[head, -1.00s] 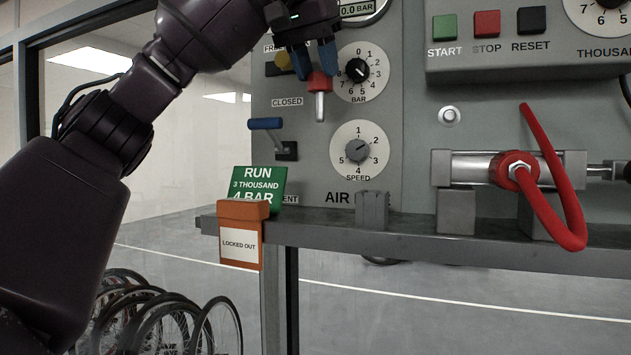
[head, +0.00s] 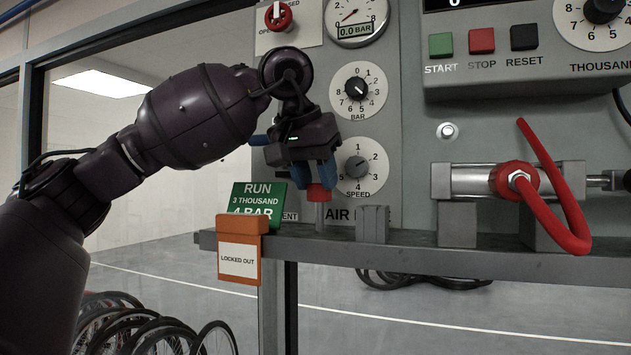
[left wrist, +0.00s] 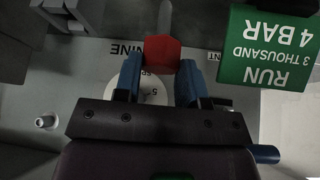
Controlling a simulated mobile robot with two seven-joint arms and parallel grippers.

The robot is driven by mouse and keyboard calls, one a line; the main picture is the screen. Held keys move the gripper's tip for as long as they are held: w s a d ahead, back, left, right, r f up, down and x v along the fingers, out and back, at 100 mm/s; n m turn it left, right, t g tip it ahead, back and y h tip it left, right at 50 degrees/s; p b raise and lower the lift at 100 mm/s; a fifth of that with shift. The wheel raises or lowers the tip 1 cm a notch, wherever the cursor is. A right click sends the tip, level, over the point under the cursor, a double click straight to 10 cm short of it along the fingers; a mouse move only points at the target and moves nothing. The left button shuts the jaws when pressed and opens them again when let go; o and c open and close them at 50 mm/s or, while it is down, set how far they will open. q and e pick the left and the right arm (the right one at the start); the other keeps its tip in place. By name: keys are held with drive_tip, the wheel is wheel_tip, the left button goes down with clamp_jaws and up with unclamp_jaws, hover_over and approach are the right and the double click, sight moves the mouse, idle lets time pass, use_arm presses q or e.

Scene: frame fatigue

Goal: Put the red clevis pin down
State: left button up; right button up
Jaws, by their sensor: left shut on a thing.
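The red clevis pin (head: 318,193) has a red head and a grey shank pointing down. My left gripper (head: 317,178) is shut on its red head. The pin is upright at the grey shelf (head: 335,240), between the green RUN card and a small grey block; I cannot tell whether its tip touches the shelf. In the left wrist view the red head (left wrist: 162,53) sits between the blue fingers (left wrist: 160,75), with the shank beyond it. My right gripper is not in view.
The green RUN card (head: 258,199) and orange LOCKED OUT tag (head: 238,265) are just left of the pin. The grey block (head: 372,224) stands to its right. The panel with the SPEED dial (head: 357,167) is close behind. A cylinder with a red hose (head: 560,210) is further right.

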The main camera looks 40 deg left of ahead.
use_arm(q)
drive_tip(key=shift+f, duration=0.3)
drive_tip(key=shift+f, duration=0.1)
drive_tip(key=o, duration=1)
drive_tip(key=shift+s+r, duration=0.25)
drive_tip(key=shift+r, duration=0.35)
drive_tip(key=v, duration=1.1)
